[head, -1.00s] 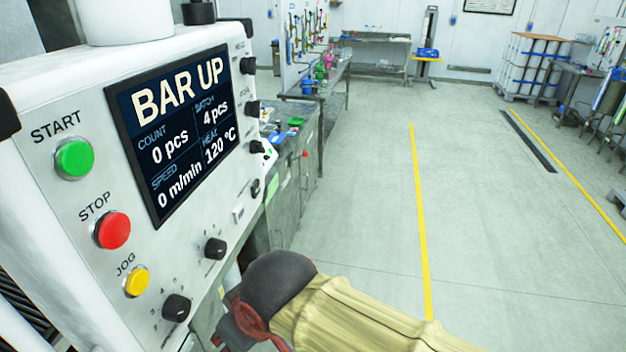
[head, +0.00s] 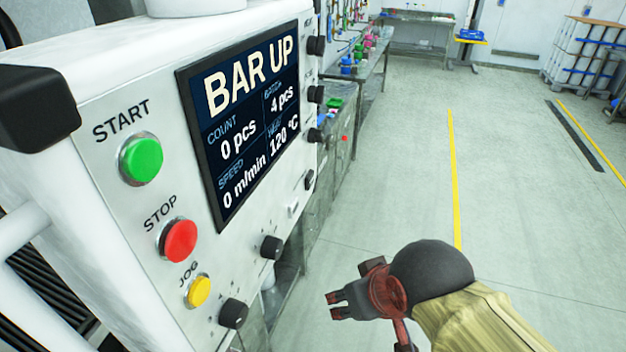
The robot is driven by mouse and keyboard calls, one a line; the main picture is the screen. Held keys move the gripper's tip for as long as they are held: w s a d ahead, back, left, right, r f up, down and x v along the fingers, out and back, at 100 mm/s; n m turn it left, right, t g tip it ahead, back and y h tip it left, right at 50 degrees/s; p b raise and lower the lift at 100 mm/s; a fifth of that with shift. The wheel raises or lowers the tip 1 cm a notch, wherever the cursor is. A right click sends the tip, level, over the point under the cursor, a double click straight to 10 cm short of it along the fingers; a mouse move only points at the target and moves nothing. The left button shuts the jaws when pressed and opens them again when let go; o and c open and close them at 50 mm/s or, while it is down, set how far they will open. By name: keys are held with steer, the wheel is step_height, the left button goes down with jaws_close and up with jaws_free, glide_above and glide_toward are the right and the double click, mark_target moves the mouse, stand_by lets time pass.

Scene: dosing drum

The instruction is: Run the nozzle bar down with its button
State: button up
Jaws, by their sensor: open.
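The control panel (head: 150,235) stands at the left. Its screen (head: 245,125) reads BAR UP, count 0 pcs, speed 0 m/min, batch 4 pcs, heat 120 °C. Below and left of the screen are a green START button (head: 142,159), a red STOP button (head: 180,240) and a yellow JOG button (head: 199,291). No button with a readable nozzle bar label shows. The nozzle bar itself cannot be made out. My gripper (head: 334,305) is open and empty, in front of the panel and right of the JOG button, apart from it. Its fingers point left toward the panel.
Black knobs (head: 271,247) sit along the panel's lower and right edges, with another knob (head: 233,313) near JOG. A white bar (head: 22,228) juts at the far left. Benches (head: 345,95) line the wall behind.

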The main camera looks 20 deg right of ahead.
steer(key=shift+c, duration=0.4)
jaws_close()
stand_by(1.4)
